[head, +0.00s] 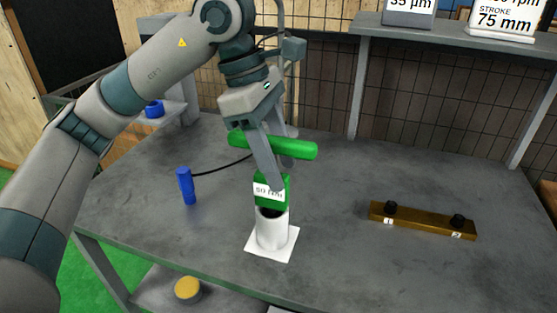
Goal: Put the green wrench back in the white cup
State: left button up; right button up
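The green wrench (300,149) has a long cross bar and a green block with a white label under it. It is upright, with the block just over the mouth of the white cup (271,235). The cup's dark opening shows below the block; I cannot tell whether part of the wrench is inside it. The cup stands on a white square base on the grey table. My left gripper (277,172) comes down from above and appears shut on the wrench, one finger in front of it. The other finger is mostly hidden. My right gripper is not in view.
A blue cylinder handle (186,185) with a black cable stands left of the cup. A brass bar (422,221) with two black knobs lies to the right on the table (350,270). A raised shelf (450,38) with sign displays runs along the back. Table space right of the cup is clear.

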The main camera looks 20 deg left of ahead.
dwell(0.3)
pick_arm(q)
jog(key=v, duration=1.7)
jog(key=shift+r, duration=0.15)
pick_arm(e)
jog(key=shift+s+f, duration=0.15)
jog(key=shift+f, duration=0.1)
pick_arm(q)
jog(key=shift+a, duration=0.1)
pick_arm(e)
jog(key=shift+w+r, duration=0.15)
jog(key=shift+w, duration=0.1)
pick_arm(q)
jog(key=shift+r, duration=0.1)
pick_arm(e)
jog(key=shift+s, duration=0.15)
